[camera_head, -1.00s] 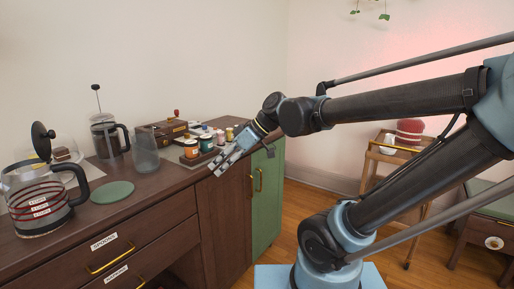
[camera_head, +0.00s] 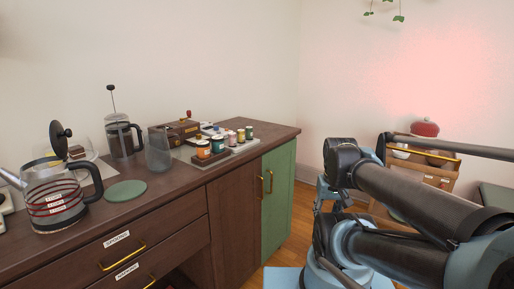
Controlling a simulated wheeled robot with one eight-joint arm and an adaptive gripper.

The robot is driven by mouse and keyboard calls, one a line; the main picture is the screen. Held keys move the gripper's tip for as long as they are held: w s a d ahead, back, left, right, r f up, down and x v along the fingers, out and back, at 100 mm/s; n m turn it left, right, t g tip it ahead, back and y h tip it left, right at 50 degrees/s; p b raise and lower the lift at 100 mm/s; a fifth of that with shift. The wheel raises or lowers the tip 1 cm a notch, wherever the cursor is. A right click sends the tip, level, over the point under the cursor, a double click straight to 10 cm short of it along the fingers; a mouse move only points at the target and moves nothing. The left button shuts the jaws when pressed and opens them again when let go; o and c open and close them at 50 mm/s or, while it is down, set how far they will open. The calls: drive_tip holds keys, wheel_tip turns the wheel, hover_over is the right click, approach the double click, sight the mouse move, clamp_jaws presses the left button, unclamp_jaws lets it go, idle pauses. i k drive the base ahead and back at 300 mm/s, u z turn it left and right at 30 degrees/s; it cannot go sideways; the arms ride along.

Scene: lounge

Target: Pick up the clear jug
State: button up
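A clear glass jug (camera_head: 158,154) stands upright on the dark wood cabinet top, near the wall, between a black-handled French press and a row of small jars. My gripper (camera_head: 326,194) is off the cabinet to the right, low beside the green door and apart from the jug. It is small and partly hidden by my arm, so I cannot tell whether its fingers are open. Nothing is seen held in it.
A glass kettle (camera_head: 55,200) with red stripes, a green round mat (camera_head: 126,190), the French press (camera_head: 122,136), a wooden box (camera_head: 174,134) and small jars (camera_head: 218,143) share the cabinet top (camera_head: 165,196). A wooden cart (camera_head: 437,178) stands at the right.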

sight(158, 158)
drive_tip(key=u, duration=2.25)
